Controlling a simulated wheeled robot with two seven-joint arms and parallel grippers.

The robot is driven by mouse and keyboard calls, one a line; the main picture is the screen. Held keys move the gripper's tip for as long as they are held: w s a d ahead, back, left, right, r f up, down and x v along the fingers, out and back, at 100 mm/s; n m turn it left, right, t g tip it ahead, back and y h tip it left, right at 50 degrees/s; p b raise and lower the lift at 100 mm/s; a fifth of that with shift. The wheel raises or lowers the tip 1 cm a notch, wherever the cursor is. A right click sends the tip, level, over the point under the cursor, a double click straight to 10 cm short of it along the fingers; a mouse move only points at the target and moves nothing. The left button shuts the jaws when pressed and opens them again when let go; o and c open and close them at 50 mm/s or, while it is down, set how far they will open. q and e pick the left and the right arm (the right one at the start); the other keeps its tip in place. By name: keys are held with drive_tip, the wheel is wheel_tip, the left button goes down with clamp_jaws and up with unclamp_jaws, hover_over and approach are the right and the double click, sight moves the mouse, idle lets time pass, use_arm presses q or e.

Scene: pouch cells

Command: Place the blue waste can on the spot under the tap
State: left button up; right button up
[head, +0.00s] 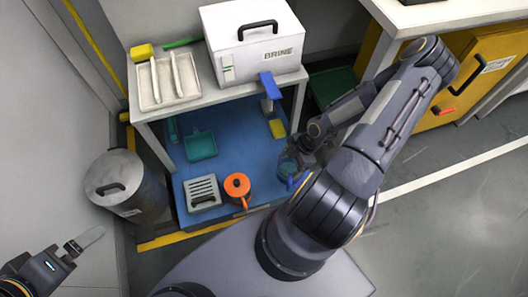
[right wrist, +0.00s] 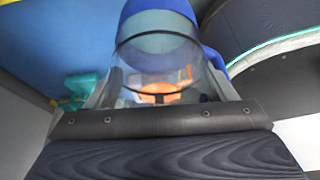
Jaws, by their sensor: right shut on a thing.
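The blue waste can (head: 288,166) is at the right front part of the blue floor of the bench's lower level. My right gripper (head: 297,158) is shut on it; the arm partly hides it. In the right wrist view the can (right wrist: 158,45) shows between the fingers, with see-through walls and blue parts. The tap (head: 268,86) has a blue handle and is at the front of the white BRINE box (head: 258,55). A yellow patch or block (head: 277,129) lies below the tap, behind the can. My left gripper (head: 72,252) is far left, its jaw state unclear.
An orange pot (head: 237,186) and a slotted grey box (head: 203,193) stand left of the can. A teal dustpan (head: 200,146) lies farther back. A grey bin (head: 122,182) stands left. Bench legs and the shelf above limit room.

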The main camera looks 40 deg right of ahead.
drive_tip(key=w+f+b, duration=0.3)
drive_tip(key=w+f, duration=0.1)
drive_tip(key=w+f+b, duration=0.2)
drive_tip(key=w+f, duration=0.3)
drive_tip(key=w+d+f+b, duration=0.1)
drive_tip(key=w+f+b, duration=0.2)
drive_tip(key=w+f, duration=0.1)
drive_tip(key=shift+w+d+f+b, duration=0.1)
drive_tip(key=shift+w+f+b, duration=0.05)
drive_tip(key=shift+w+b, duration=0.15)
drive_tip(key=o, duration=1.3)
